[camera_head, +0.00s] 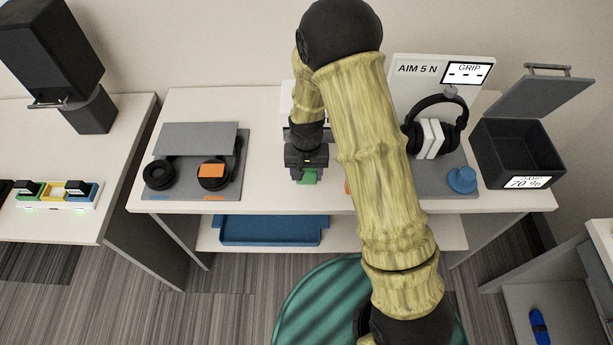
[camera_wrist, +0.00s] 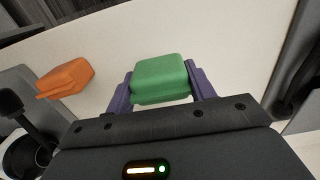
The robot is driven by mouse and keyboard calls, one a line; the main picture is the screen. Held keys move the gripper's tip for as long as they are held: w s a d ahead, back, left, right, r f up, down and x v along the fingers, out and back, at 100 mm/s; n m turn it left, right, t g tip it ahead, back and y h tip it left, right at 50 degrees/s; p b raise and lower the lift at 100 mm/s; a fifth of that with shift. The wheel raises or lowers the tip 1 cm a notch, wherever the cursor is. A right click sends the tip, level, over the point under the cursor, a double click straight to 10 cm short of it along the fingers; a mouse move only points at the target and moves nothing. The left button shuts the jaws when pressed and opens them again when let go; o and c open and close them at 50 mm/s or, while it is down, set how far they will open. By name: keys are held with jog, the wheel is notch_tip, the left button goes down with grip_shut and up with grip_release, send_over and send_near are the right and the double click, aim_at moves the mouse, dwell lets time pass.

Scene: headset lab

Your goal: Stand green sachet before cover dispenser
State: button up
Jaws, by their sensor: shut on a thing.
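My gripper (camera_head: 306,170) is shut on the green sachet (camera_wrist: 160,78). The sachet sits between the two purple fingers in the wrist view. In the head view only a small green part of the sachet (camera_head: 308,178) shows below my gripper, over the front middle of the white table. I cannot tell whether it touches the tabletop. A pale upright thing (camera_head: 288,94) stands behind my arm at the back of the table, mostly hidden. I cannot tell whether it is the cover dispenser.
An orange sachet-like piece (camera_wrist: 66,78) lies beside my gripper. A grey mat with headphones (camera_head: 190,185) is left on the table (camera_head: 270,204). Right stand a headset on its stand (camera_head: 437,115), a blue knob (camera_head: 462,179) and an open dark bin (camera_head: 516,152). A blue tray (camera_head: 270,232) is below.

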aim_at(306, 170)
jog(key=shift+f, duration=1.3)
jog(key=shift+f, duration=0.1)
jog(key=o, duration=1)
notch_tip(306, 170, up, 12)
jog(key=shift+r+b, duration=0.15)
jog(key=shift+b, duration=0.15)
